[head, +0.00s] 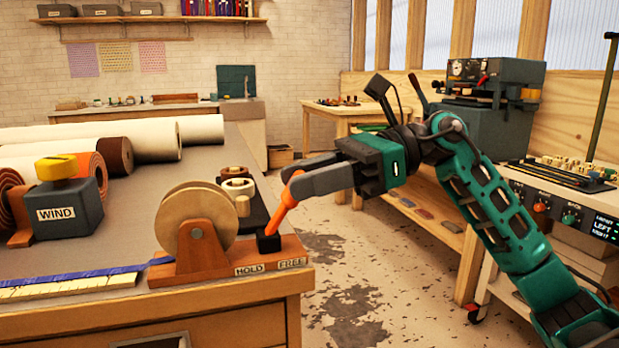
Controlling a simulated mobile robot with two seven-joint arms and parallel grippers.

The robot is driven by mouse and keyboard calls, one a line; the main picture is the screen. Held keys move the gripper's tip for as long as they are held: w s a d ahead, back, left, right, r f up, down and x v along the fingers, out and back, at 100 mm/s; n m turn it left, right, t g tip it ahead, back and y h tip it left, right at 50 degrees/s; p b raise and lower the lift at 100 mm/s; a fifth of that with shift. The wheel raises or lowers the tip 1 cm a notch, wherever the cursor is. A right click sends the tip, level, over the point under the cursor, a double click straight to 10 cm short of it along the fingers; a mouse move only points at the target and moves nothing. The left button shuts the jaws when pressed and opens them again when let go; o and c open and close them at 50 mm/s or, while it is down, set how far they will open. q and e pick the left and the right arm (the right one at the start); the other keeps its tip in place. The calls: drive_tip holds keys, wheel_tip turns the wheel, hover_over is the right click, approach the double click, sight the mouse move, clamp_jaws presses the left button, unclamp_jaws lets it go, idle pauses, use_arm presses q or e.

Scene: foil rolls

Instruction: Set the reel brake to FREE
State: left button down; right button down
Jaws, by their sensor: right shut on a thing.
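The reel (192,229) stands in an orange-brown wooden base (215,265) at the table's front right corner. Its brake lever (282,208) is orange and rises from a small black block (268,242), tilted up to the right. Two labels sit on the base's front edge, HOLD (249,269) on the left and FREE (292,262) on the right. The lever leans toward the FREE side. My right gripper (298,184) is shut on the upper part of the lever and hides its tip. My left gripper is not in view.
A dark box labelled WIND (62,207) with a yellow knob stands left of the reel. A blue ribbon (80,276) and yellow ruler lie at the table's front. Large rolls (124,138) lie behind. A black tray with small spools (237,189) stands close behind the lever.

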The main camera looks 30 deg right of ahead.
drive_tip(key=c, duration=1)
unclamp_jaws()
drive_tip(key=shift+a+f, duration=0.15)
drive_tip(key=shift+f, duration=0.2)
drive_tip(key=shift+o, duration=1.2)
drive_tip(key=shift+r, duration=0.1)
drive_tip(key=v, duration=1.3)
drive_tip(key=shift+w+r, duration=0.1)
drive_tip(key=shift+r, duration=0.05)
